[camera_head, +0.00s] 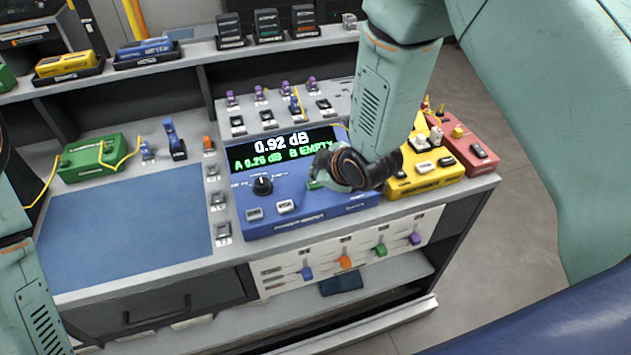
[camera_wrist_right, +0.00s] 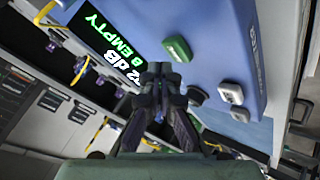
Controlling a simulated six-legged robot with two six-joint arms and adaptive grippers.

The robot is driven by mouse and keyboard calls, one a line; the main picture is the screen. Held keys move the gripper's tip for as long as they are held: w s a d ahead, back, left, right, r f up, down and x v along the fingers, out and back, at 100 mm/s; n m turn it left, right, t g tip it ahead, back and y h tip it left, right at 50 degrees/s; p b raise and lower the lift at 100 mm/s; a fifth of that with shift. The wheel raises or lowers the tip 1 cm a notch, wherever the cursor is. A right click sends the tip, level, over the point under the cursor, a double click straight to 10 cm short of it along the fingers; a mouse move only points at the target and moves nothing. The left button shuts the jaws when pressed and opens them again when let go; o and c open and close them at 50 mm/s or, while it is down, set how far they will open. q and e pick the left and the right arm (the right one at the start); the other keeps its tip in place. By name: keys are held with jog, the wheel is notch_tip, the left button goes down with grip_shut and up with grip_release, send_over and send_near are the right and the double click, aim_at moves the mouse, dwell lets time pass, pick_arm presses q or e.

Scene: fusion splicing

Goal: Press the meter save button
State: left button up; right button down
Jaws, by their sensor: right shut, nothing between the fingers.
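The blue meter (camera_head: 330,207) sits on the bench. Its screen (camera_head: 283,149) reads 0.92 dB, with A 0.26 dB and B EMPTY below. A green button (camera_wrist_right: 177,49) on the meter shows clearly in the right wrist view; in the head view only a bit of it (camera_head: 312,184) shows beside my gripper. My right gripper (camera_head: 322,166) is over the right part of the meter, shut and empty. Its fingertips (camera_wrist_right: 161,72) appear close to the green button; I cannot tell whether they touch it. My left gripper is out of view.
A black knob (camera_head: 262,185) and two pale buttons (camera_head: 286,206) are on the meter's face. A yellow box (camera_head: 425,181) and a red box (camera_head: 470,150) stand close on the right. A blue mat (camera_head: 125,228) lies clear on the left.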

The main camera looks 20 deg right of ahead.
jog(key=shift+a, duration=0.1)
dwell(0.4)
jog(key=shift+f, duration=0.1)
jog(key=shift+f+b, duration=0.3)
jog(key=shift+f, duration=0.1)
jog(key=shift+f+b, duration=0.3)
jog(key=shift+f, duration=0.15)
dwell(0.6)
jog(key=shift+r, duration=0.15)
jog(key=shift+r+p, duration=0.8)
jog(key=shift+r, duration=0.1)
